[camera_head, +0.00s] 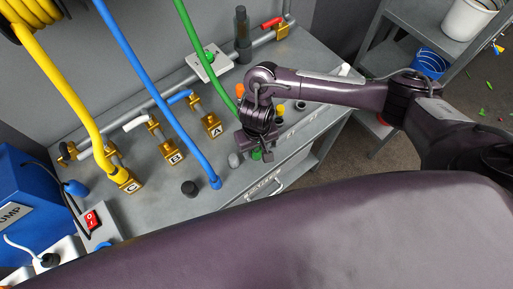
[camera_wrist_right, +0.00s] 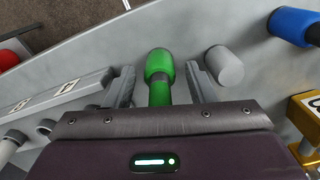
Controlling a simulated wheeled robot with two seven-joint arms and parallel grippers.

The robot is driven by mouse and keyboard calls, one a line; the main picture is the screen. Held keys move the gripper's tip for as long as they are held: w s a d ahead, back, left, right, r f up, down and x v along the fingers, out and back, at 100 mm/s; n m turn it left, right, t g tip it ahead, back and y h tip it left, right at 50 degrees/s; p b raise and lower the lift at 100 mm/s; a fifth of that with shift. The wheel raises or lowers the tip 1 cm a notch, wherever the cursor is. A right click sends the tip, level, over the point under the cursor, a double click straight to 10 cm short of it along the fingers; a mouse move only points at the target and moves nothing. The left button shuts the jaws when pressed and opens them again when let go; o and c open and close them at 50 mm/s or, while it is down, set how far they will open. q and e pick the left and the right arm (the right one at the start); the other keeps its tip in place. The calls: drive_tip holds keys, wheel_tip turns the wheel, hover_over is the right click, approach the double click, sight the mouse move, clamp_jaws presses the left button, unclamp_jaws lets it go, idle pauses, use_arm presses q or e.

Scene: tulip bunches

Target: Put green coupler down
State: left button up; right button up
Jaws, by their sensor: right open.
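The green coupler (camera_wrist_right: 158,66) lies between the two fingers of my right gripper (camera_wrist_right: 162,85) in the right wrist view. The fingers stand apart, with a gap visible on either side of the coupler. In the head view my right gripper (camera_head: 257,150) is low over the grey bench, and only a bit of the green coupler (camera_head: 256,155) shows beside it. The green hose (camera_head: 214,70) runs down from the top and passes behind my right gripper. My left gripper is not in view.
A grey cylinder (camera_wrist_right: 225,67) stands close beside the right finger in the wrist view, with the blue coupler (camera_wrist_right: 290,25) beyond it. Gold valve blocks A (camera_head: 212,127), B (camera_head: 174,156) and C (camera_head: 130,184) line the bench. A black cap (camera_head: 189,188) stands at the front.

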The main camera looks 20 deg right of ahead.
wheel_tip(320, 180, up, 11)
drive_tip(key=p, duration=0.3)
idle(0.5)
